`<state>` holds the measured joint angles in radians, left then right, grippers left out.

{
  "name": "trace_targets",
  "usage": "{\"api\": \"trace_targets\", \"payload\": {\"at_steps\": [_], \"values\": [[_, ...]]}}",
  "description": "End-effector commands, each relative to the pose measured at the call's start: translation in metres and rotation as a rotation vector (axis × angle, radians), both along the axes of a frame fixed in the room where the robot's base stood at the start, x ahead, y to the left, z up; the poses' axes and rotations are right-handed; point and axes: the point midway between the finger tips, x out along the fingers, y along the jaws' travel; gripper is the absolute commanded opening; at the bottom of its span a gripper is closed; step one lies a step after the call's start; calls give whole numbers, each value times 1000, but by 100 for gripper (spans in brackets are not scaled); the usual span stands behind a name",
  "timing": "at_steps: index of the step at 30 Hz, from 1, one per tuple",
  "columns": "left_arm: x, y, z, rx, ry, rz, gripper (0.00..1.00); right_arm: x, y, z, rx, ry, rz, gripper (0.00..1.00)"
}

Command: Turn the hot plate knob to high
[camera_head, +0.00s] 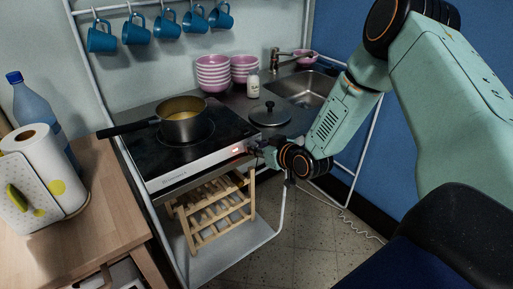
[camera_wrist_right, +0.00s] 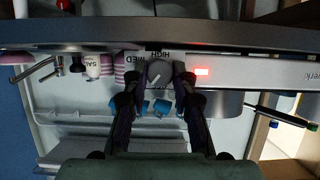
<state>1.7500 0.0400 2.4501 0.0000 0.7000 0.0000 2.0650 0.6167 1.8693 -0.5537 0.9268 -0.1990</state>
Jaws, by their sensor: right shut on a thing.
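The hot plate (camera_head: 190,176) stands on the counter, with a silver front panel and a lit red light. Its round grey knob (camera_wrist_right: 159,71) shows in the right wrist view, which is upside down. The labels HIGH and MED are printed around the knob; I cannot tell exactly where its pointer aims. My right gripper (camera_head: 257,149) reaches the right end of the front panel in the head view. In the right wrist view its two fingers (camera_wrist_right: 158,80) are shut on the knob, one on each side. The head view hides the knob behind the gripper. My left gripper is not in view.
A pot (camera_head: 184,128) with yellow contents sits on the hot plate, handle to the left. A lid (camera_head: 269,117), a salt shaker (camera_head: 253,87) and pink bowls (camera_head: 213,76) stand right of it, by the sink (camera_head: 306,91). A wooden rack (camera_head: 213,213) is below.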

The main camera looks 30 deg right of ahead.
Motion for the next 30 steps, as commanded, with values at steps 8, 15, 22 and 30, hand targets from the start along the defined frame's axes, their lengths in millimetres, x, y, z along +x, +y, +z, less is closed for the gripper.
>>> {"api": "trace_targets", "payload": {"at_steps": [8,15,22,30], "values": [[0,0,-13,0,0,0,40,-1,-3,-4,261,22,-2,0],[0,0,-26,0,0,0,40,-1,-4,-6,487,41,-1,0],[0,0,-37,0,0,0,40,-1,-5,-7,702,59,1,0],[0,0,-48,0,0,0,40,-1,-5,-8,958,81,2,0]]}}
